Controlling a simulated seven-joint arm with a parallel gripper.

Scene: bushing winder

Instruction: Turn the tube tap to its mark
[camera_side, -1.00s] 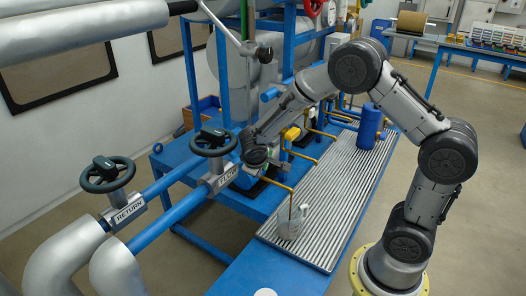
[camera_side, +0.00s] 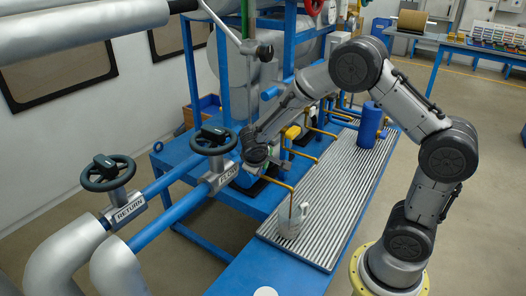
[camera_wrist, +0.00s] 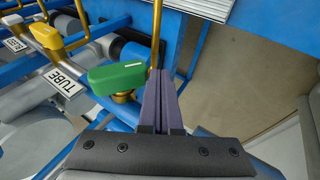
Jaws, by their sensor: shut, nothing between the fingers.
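The tube tap has a green lever handle (camera_wrist: 118,77) on a brass stem, left of my fingers in the wrist view. A short pale line shows near the handle's right end. A white plate reading TUBE (camera_wrist: 63,80) sits to its left. My gripper (camera_wrist: 167,75) is shut and empty, its fingers beside the right end of the green handle; I cannot tell whether they touch. I cannot make out the tap's mark for certain.
A yellow tap (camera_wrist: 76,40) with its own plate is farther up left. A thin brass pipe (camera_wrist: 156,35) rises just behind my fingers. In the side view, a jug (camera_side: 291,222) and a blue cylinder (camera_side: 369,126) stand on the ribbed tray (camera_side: 335,190). The FLOW handwheel (camera_side: 213,140) is left of my wrist.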

